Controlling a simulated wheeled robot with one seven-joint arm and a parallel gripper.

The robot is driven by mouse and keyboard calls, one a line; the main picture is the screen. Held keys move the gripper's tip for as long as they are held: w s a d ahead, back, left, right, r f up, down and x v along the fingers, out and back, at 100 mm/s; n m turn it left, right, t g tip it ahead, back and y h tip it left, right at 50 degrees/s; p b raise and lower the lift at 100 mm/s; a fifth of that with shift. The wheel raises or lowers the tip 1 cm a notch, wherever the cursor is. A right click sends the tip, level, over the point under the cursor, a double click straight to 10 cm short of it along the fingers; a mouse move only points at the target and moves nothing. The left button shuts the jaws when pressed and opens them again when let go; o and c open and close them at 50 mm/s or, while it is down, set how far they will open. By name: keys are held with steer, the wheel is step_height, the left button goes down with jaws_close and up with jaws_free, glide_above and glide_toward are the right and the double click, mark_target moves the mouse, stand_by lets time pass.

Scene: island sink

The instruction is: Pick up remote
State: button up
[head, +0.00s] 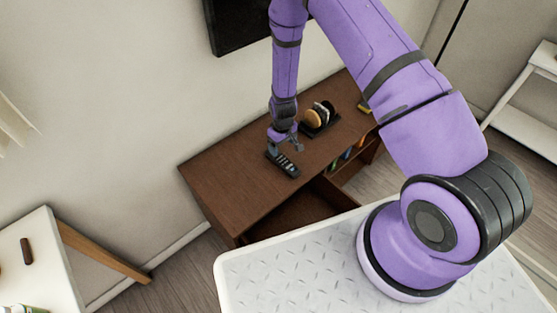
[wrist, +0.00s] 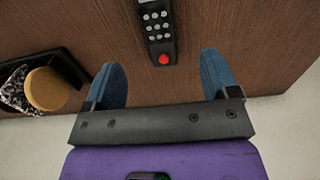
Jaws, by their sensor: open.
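The remote (wrist: 158,32) is black with grey buttons and one red button. In the wrist view it lies on the brown cabinet top at the top centre, its red-button end pointing toward my gripper. In the head view the remote (head: 283,163) lies on the cabinet, just under my gripper (head: 287,142). My gripper also shows in the wrist view (wrist: 163,78) with its two blue fingers spread wide and nothing between them. The remote's red end lies between the lines of the fingers, slightly beyond their tips. The remote's far end is cut off by the wrist view's top edge.
A dark rack with round discs (head: 320,117) stands on the cabinet (head: 225,182), right of my gripper; it also shows at left in the wrist view (wrist: 45,88). Books sit in the cabinet's shelf. A wall is behind. The cabinet top left of the remote is clear.

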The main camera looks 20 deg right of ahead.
glide_above(282, 160)
steer(key=f, duration=0.5)
steer(key=shift+s+a+f, duration=0.1)
steer(key=shift+s, duration=0.2)
steer(key=f, duration=0.4)
steer(key=shift+w+f, duration=0.2)
steer(key=shift+f, duration=0.2)
steer(key=c, duration=1)
steer(key=shift+c, duration=0.2)
